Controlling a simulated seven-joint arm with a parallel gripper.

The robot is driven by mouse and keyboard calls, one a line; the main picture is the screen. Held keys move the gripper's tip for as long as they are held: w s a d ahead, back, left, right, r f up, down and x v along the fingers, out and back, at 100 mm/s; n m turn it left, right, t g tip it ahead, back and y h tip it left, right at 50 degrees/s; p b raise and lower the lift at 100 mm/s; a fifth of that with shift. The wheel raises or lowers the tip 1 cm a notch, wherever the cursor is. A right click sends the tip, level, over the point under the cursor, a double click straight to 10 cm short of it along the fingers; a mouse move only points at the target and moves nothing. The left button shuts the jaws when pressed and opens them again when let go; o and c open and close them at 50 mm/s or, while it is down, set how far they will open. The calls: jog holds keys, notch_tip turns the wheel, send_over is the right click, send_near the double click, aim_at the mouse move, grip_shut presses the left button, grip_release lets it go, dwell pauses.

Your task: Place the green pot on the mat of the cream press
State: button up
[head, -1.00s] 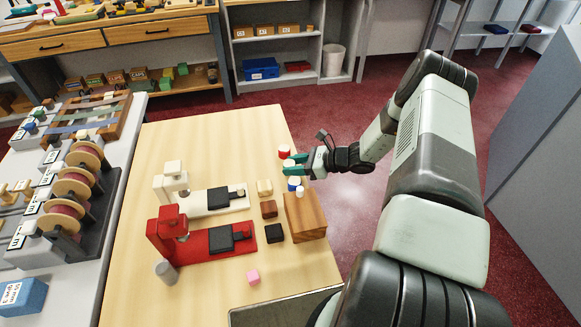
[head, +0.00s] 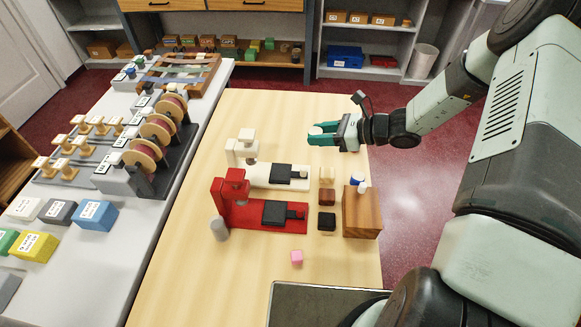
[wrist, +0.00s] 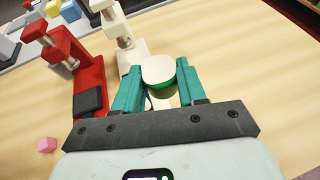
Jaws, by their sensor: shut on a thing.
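My gripper (head: 318,134) is shut on the green pot (wrist: 160,88), which has a white top and shows between the fingers in the wrist view. In the head view the pot is mostly hidden by the fingers. The gripper is apart from the cream press (head: 242,150), beyond and to the right of its dark mat (head: 281,172). The mat looks bare in the head view. In the wrist view the cream press (wrist: 123,36) stands beyond the left finger, and its mat cannot be made out.
A red press (head: 230,192) with its own dark mat stands just in front of the cream one. Cream, brown and black blocks (head: 326,198) line up to the right. A pink cube (head: 296,257) lies in front.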

jog(key=n+g, duration=0.2)
send_over(286, 173)
notch_tip(286, 173, down, 5)
jog(key=shift+a+r, duration=0.1)
jog(key=shift+r, duration=0.1)
jog(key=shift+f, duration=2.15)
jog(key=shift+f, duration=0.15)
jog(key=o, duration=1)
jog(key=shift+o, duration=0.2)
jog(key=shift+d+r, duration=0.25)
jog(key=shift+d, duration=0.05)
jog(key=v, duration=1.1)
jog(key=shift+d, duration=0.3)
